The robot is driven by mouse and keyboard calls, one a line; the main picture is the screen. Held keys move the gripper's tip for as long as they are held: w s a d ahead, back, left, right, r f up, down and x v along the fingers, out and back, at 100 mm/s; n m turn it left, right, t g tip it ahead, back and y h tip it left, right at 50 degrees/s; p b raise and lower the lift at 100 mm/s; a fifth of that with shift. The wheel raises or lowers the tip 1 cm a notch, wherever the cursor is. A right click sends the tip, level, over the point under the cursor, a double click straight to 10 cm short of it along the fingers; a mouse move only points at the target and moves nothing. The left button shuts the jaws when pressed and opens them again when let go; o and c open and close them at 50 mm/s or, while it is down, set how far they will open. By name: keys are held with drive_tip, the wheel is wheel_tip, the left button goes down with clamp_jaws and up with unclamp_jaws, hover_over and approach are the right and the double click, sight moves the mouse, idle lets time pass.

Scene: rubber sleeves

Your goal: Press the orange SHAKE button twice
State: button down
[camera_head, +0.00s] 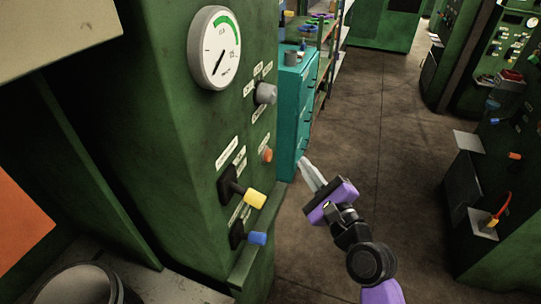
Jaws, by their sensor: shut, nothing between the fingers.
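The orange button (267,155) sits on the side panel of the green machine, below a grey knob and right of the yellow-tipped lever. A small white label is above it, but its text is too small to read. My gripper (304,166) is to the right of the button, apart from it, over the floor and in front of the teal cabinet. Its light grey fingers are shut with nothing between them and point up and left in the picture.
The green panel carries a gauge (215,48), a grey knob (265,93), a yellow-tipped lever (254,200) and a blue-tipped lever (257,238). A ledge (254,245) juts out below. A teal cabinet (290,120) stands behind. Open floor (390,160) lies to the right.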

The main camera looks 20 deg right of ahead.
sight(268, 156)
drive_tip(key=shift+s+d+r+n+g+p, duration=0.1)
drive_tip(key=shift+s+d+n+g+p, duration=0.4)
drive_tip(key=shift+n, duration=2)
drive_tip(key=shift+s+d+n+g+p, duration=0.25)
drive_tip(key=shift+d+n+g+p, duration=0.35)
drive_tip(key=shift+n, duration=1.9)
drive_tip(key=shift+s+d+r+n+g+p, duration=0.1)
drive_tip(key=shift+s+d+n+g+p, duration=0.45)
drive_tip(key=shift+n, duration=1.95)
drive_tip(key=shift+w+a+p, duration=0.2)
drive_tip(key=shift+a+p, duration=0.05)
drive_tip(key=shift+p, duration=0.05)
drive_tip(key=w+a+p, duration=0.2)
drive_tip(key=w+a, duration=0.3)
drive_tip(key=a, duration=0.2)
drive_tip(key=shift+w, duration=0.1)
drive_tip(key=shift+w+a+p, duration=0.25)
drive_tip(key=shift+a+p, duration=0.1)
